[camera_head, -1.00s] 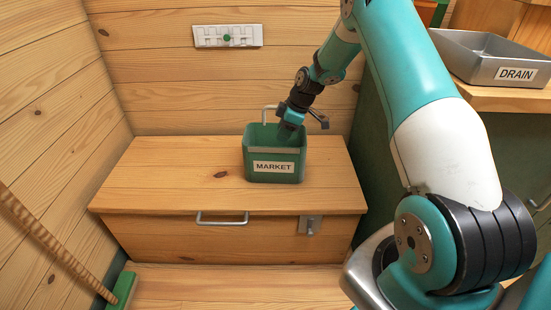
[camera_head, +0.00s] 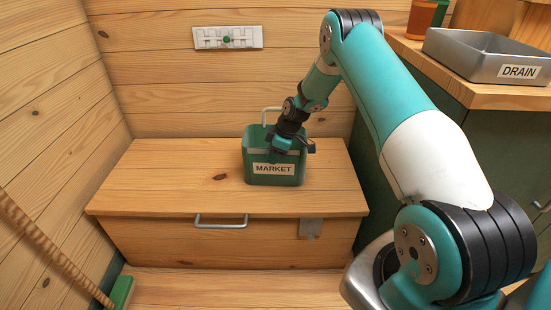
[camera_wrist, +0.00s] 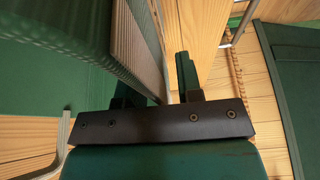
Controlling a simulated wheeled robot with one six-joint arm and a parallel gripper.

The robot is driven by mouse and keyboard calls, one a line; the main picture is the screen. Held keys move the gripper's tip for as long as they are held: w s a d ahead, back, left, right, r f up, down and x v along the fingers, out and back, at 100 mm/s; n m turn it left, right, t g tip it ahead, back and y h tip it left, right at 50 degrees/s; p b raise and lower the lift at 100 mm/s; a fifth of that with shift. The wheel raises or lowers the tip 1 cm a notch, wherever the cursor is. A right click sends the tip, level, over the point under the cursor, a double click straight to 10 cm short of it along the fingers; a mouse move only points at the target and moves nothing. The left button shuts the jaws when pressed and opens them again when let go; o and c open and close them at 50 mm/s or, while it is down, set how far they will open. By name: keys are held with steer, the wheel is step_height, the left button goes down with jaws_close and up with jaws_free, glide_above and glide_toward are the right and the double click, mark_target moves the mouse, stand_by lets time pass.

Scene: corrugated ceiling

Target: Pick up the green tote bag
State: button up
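The green tote bag (camera_head: 257,178), an open box-like tote with a pale rim band and a "MARKET" label, stands upright on a wooden chest. Its light metal handle (camera_head: 264,114) rises at the back left. My gripper (camera_head: 279,148) points down at the tote's front rim, right of its middle, and covers part of it. In the wrist view my gripper (camera_wrist: 158,88) has its fingers apart. The tote's wall (camera_wrist: 90,40) with its ribbed pale band slants down toward the gap and hides part of the left finger. Contact with the wall cannot be told.
The wooden chest top (camera_head: 160,180) is clear left of the tote. A grey "DRAIN" tray (camera_head: 490,58) and an orange cup (camera_head: 421,18) stand on the right counter. A broom (camera_head: 50,245) leans at the left.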

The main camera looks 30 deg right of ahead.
jaws_close()
steer(key=shift+r, duration=0.15)
